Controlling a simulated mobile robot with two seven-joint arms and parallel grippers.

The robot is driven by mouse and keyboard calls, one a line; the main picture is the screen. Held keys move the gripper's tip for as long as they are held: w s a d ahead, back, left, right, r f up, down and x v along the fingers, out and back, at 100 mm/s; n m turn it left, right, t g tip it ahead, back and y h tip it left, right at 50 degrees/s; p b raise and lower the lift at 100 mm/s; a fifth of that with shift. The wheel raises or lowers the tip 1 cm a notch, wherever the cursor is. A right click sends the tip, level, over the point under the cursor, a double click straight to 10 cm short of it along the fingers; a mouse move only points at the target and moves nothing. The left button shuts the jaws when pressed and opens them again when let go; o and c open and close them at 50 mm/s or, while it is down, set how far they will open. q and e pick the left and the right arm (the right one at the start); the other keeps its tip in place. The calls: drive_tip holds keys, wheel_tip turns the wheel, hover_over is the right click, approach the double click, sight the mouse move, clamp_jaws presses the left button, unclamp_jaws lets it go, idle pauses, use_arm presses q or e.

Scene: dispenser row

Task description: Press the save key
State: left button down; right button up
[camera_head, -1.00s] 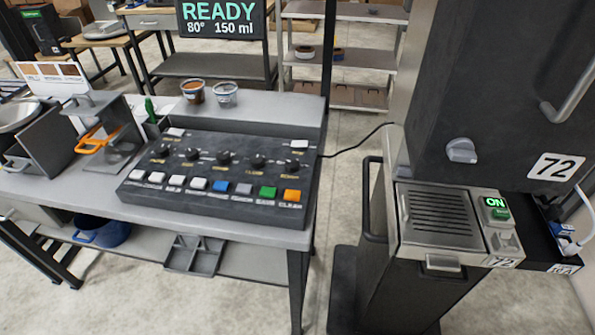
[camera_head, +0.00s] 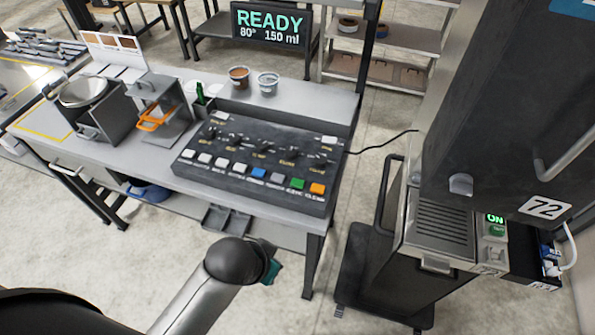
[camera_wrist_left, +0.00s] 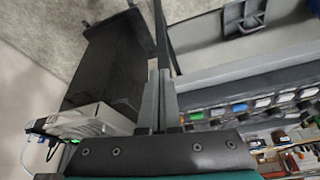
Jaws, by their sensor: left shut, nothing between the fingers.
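The save key is the green key (camera_head: 297,183) near the right end of the front key row on the dark control panel (camera_head: 215,175). It sits between a grey key and the orange clear key (camera_head: 317,188). In the left wrist view the green key (camera_wrist_left: 196,116) shows right of my left gripper (camera_wrist_left: 158,72), whose two fingers are together and empty. In the head view my left arm reaches in from below, its wrist in front of the bench and below the panel; its fingers are hidden there. My right gripper is out of view.
A display (camera_head: 271,25) behind the panel reads READY, 80°, 150 ml. Two small cups (camera_head: 239,76) stand behind the panel. A grey stand with an orange handle (camera_head: 154,121) is to its left. A dark machine marked 72 (camera_head: 505,130) stands right, beyond a floor gap crossed by a cable.

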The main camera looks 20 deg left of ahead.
use_arm(q)
drive_tip(key=w+d+r+m+t+h+p, duration=0.25)
drive_tip(key=w+d+r, duration=0.35)
drive_tip(key=r, duration=0.3)
drive_tip(key=m+t, duration=0.2)
drive_tip(key=m, duration=0.6)
hover_over(293, 184)
drive_tip(key=shift+f+g+h, duration=0.25)
drive_tip(key=shift+f, duration=0.1)
drive_tip(key=shift+f, duration=0.1)
wheel_tip(293, 184, down, 8)
drive_tip(key=b, duration=0.7)
drive_tip(key=shift+r+b, duration=0.25)
drive_tip(key=shift+b, duration=0.15)
drive_tip(key=shift+f+b, duration=0.4)
drive_tip(key=shift+f, duration=0.2)
